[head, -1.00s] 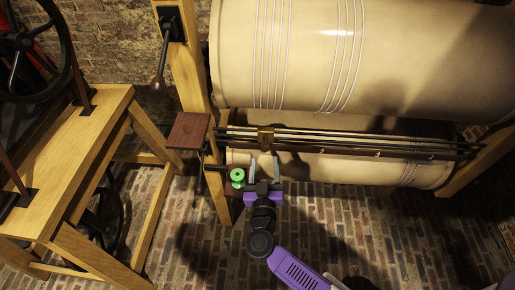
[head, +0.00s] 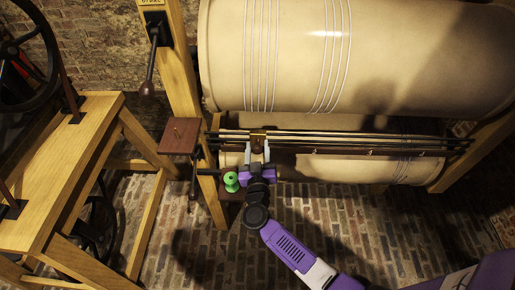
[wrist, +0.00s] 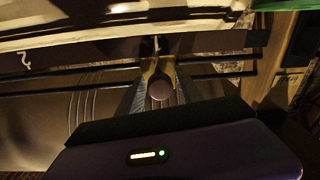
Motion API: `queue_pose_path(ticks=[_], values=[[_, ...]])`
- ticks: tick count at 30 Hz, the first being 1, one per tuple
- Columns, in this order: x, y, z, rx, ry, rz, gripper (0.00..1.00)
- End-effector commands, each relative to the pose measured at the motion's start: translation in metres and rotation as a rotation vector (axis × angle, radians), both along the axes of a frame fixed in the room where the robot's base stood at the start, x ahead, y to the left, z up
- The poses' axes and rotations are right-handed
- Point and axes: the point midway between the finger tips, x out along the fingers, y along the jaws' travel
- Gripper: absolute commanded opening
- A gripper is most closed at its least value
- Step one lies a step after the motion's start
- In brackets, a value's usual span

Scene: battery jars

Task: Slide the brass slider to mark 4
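The brass slider (head: 258,141) sits on the dark rails (head: 340,142) in front of the large drum, near their left end. My gripper (head: 257,153) has reached it from below, one finger on each side. In the wrist view the slider (wrist: 160,78) with its round knob lies between my two fingers, which look apart; contact is hard to make out. A dark scale strip (wrist: 100,55) carries a pale numeral that looks like 2, left of the slider. Small pale marks show along the strip in the head view, too small to read.
A green knob (head: 231,181) stands just left of my gripper. A small brown board (head: 180,137) and a wooden post (head: 183,80) are further left. The large cream drum (head: 400,60) is above the rails. The rails right of the slider look clear.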

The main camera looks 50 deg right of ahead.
Motion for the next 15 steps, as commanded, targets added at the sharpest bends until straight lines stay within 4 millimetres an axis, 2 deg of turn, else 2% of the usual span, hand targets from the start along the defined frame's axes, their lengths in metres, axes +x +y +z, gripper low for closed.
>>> queue_pose_path(ticks=[1, 6, 15], values=[[-0.0001, 0.0001, 0.0000, 0.000, 0.000, 0.000, 0.30], [0.0000, 0.0002, 0.0001, 0.000, 0.000, 0.000, 0.00], [-0.0001, 0.0003, 0.0001, 0.000, 0.000, 0.000, 0.00]])
